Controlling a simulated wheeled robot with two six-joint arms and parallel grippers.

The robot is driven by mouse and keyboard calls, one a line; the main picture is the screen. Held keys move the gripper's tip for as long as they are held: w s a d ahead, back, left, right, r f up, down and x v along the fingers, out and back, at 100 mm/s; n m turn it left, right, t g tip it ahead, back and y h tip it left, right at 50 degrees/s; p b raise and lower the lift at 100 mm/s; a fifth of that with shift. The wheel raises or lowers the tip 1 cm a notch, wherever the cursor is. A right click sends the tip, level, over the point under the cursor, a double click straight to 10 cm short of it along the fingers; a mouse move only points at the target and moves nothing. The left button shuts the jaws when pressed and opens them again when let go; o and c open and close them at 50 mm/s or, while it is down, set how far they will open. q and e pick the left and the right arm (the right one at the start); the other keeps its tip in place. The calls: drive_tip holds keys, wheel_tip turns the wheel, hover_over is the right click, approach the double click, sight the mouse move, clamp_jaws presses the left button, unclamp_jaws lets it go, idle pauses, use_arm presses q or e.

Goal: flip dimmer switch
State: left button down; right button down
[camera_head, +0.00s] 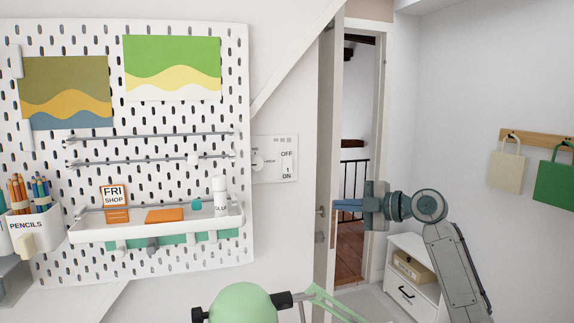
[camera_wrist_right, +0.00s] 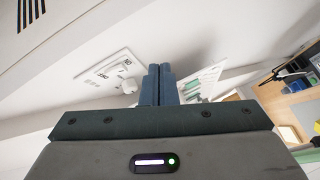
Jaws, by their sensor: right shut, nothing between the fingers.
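The dimmer switch is a white wall plate (camera_head: 275,145) just right of the pegboard, with a round knob (camera_head: 257,161) at its left. A small rocker (camera_head: 288,169) sits at its right between the OFF and ON labels; I cannot tell which way it is set. My right gripper (camera_head: 338,205) is shut and empty. It is right of the plate and lower in the head view, its fingers pointing left. In the right wrist view the shut blue fingers (camera_wrist_right: 160,72) are beside the plate (camera_wrist_right: 98,78) and apart from it. My left gripper is not in view.
The pegboard (camera_head: 180,115) carries a white shelf (camera_head: 150,231) and a pencil cup (camera_head: 35,228). A green lamp (camera_head: 242,303) stands at the bottom. A half-open door (camera_head: 329,120) is near the right gripper. A white cabinet (camera_head: 408,290) and hanging bags (camera_head: 505,170) are at the right.

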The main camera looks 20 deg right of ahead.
sight(283, 171)
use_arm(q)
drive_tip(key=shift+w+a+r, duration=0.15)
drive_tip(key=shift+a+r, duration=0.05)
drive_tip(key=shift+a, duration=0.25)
use_arm(e)
drive_tip(key=s+a+r+n+y, duration=0.1)
drive_tip(key=s+r+n, duration=0.3)
drive_tip(key=r, duration=0.5)
drive_tip(key=shift+a+g+y, duration=0.3)
drive_tip(key=shift+a+y, duration=0.1)
drive_tip(key=shift+a, duration=0.15)
drive_tip(key=shift+w, duration=0.1)
